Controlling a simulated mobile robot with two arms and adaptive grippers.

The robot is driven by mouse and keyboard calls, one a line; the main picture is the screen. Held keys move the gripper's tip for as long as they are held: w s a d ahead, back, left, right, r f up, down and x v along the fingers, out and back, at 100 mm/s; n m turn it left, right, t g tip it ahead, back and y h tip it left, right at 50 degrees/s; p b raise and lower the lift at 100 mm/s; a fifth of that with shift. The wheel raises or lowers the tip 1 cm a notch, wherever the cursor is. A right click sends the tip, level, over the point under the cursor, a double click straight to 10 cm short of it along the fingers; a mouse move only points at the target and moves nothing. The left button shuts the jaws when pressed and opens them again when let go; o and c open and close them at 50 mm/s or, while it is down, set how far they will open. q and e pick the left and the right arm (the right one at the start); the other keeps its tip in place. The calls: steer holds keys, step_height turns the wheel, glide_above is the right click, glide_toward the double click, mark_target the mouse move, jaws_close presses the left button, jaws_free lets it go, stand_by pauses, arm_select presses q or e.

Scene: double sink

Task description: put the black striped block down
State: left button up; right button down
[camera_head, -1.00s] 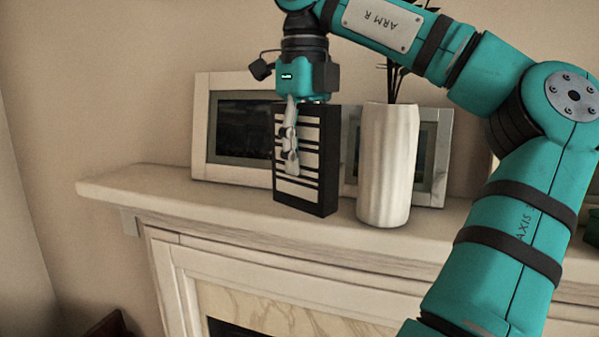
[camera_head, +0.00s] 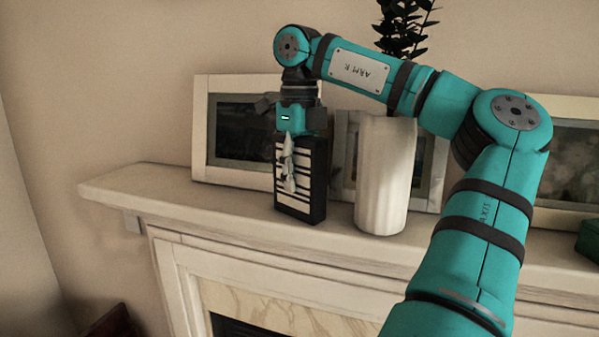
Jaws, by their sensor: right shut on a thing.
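The black striped block (camera_head: 318,184) is a tall black box with white stripes on its front face. It is upright at the mantel shelf (camera_head: 140,187), left of the white vase. My right gripper (camera_head: 289,185) comes down from above and is shut on the block, one finger showing across its striped front. The other finger is hidden behind the block. The block's base is at the shelf surface; I cannot tell whether it bears fully on it. My left gripper is not in view.
A white ribbed vase (camera_head: 383,180) with dark leaves (camera_head: 403,22) stands close right of the block. White picture frames (camera_head: 201,140) lean on the wall behind. A green object (camera_head: 589,238) sits at the far right. The shelf's left end is clear.

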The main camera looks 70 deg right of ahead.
steer(key=shift+a, duration=0.1)
steer(key=shift+a+f, duration=0.1)
steer(key=c, duration=0.9)
jaws_free()
steer(key=shift+f, duration=0.1)
